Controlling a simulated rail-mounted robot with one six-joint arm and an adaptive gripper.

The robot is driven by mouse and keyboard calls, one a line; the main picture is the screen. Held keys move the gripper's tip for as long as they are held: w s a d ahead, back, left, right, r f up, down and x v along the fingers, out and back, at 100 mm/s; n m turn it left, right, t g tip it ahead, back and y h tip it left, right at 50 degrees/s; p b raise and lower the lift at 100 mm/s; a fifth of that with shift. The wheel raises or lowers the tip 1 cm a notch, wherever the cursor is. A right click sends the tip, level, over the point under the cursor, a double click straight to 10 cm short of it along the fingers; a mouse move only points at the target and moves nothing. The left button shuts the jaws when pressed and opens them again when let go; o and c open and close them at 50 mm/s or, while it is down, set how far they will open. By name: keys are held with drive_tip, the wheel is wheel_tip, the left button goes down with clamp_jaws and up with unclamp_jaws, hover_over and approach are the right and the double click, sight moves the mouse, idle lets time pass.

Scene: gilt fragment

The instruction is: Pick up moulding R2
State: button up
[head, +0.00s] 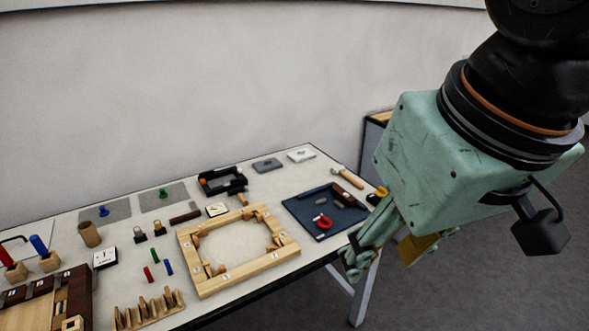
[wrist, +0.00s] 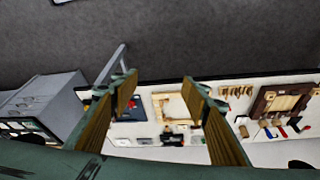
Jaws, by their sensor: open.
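My gripper (head: 378,262) hangs at the right of the head view, past the table's front right edge. Its fingers are apart with nothing between them; they also show in the wrist view (wrist: 160,84). I cannot tell which piece is moulding R2, as no such label is readable. Candidates are the small brown pieces at the corners of the pale wooden frame (head: 232,276), a dark brown strip (head: 186,217) behind it, and a dark red-brown bar (head: 343,196) in the blue tray (head: 300,222). My gripper is apart from all of them.
A red horseshoe-shaped piece (head: 323,221) lies in the tray. A slotted wooden rack (head: 148,311) and a dark-framed wooden box (head: 78,290) stand at left. A hammer (head: 347,178) lies at the back right.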

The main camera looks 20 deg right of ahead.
drive_tip(key=shift+c, duration=0.7)
drive_tip(key=w+d+r+g+p, duration=0.1)
drive_tip(key=w+d+r+p, duration=0.15)
drive_tip(key=w, duration=0.65)
drive_tip(key=w+d+r+p, duration=0.1)
drive_tip(key=w+r, duration=0.2)
drive_tip(key=w, duration=0.6)
drive_tip(key=w+d+f+n+g+p, duration=0.1)
drive_tip(key=w+d, duration=0.2)
drive_tip(key=w, duration=0.7)
drive_tip(key=w+d+f+n+p, duration=0.1)
drive_tip(key=w+d+p, duration=0.15)
drive_tip(key=w, duration=0.65)
drive_tip(key=w+d+f+g+p, duration=0.1)
drive_tip(key=w+d+f, duration=0.35)
drive_tip(key=w, duration=0.35)
drive_tip(key=w+d+f+p, duration=0.1)
drive_tip(key=w+d+f, duration=0.3)
drive_tip(key=w+f, duration=0.3)
drive_tip(key=w+d+f+p, duration=0.1)
drive_tip(key=w+d+f, duration=0.3)
drive_tip(key=f, duration=0.3)
drive_tip(key=w+d+f+n+g+p, duration=0.1)
drive_tip(key=w+d+f, duration=0.3)
drive_tip(key=w+f, duration=0.2)
wheel_tip(320, 180, down, 2)
drive_tip(key=shift+w+d+f+p, duration=0.2)
drive_tip(key=shift+w+d+p, duration=0.1)
drive_tip(key=shift+d+p, duration=0.1)
